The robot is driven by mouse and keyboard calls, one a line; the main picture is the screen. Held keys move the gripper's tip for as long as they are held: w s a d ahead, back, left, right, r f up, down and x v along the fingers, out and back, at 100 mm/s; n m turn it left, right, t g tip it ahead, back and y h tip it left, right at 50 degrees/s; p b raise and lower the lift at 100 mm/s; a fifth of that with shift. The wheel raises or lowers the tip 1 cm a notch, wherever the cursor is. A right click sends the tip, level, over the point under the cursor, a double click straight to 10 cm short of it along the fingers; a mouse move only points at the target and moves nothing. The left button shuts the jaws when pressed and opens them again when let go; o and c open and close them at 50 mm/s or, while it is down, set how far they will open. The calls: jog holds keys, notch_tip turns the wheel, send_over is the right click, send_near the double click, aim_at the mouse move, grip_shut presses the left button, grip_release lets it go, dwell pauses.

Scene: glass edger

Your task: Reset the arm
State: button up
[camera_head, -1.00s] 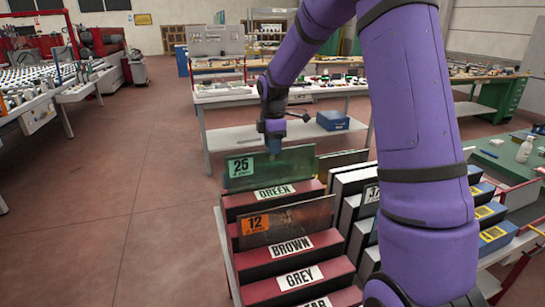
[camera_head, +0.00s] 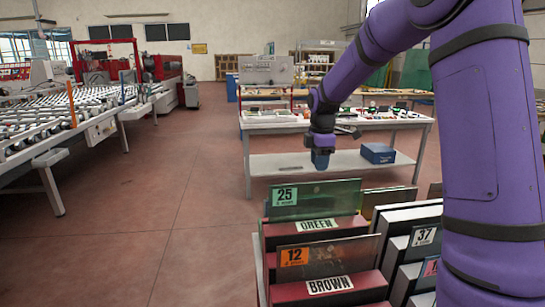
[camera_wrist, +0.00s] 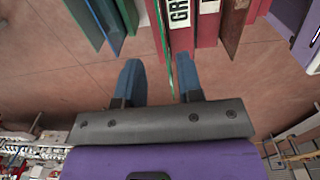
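My arm is purple and reaches in from the right in the head view, bent at the elbow. My gripper (camera_head: 320,163) points down just above the green-tinted glass sheet (camera_head: 340,196) labelled 25. In the wrist view my gripper (camera_wrist: 159,84) has its two blue fingers wide apart. The thin green edge of the glass sheet (camera_wrist: 163,45) shows in the gap between them, and nothing is clamped.
The rack (camera_head: 318,226) holds another sheet (camera_head: 330,256) labelled 12, by the BROWN slot. White-edged slots (camera_head: 421,237) stand right of it. Behind is a workbench (camera_head: 262,124) with a blue box (camera_head: 378,153) on its lower shelf. A roller table (camera_head: 40,127) is at left; the floor between is clear.

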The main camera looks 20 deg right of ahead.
jog(key=s+a+r+m+t, duration=0.1)
jog(key=s+a+r+m, duration=0.25)
jog(key=s+r, duration=0.35)
jog(key=s+a+r+m+t, duration=0.1)
jog(key=s+a+r+m, duration=0.3)
jog(key=s, duration=0.6)
jog(key=s+a+m+t, duration=0.1)
jog(key=s+m, duration=0.7)
jog(key=s, duration=1)
jog(key=shift+a+r+t, duration=0.2)
jog(key=shift+a+t, duration=0.1)
jog(key=shift+t, duration=0.6)
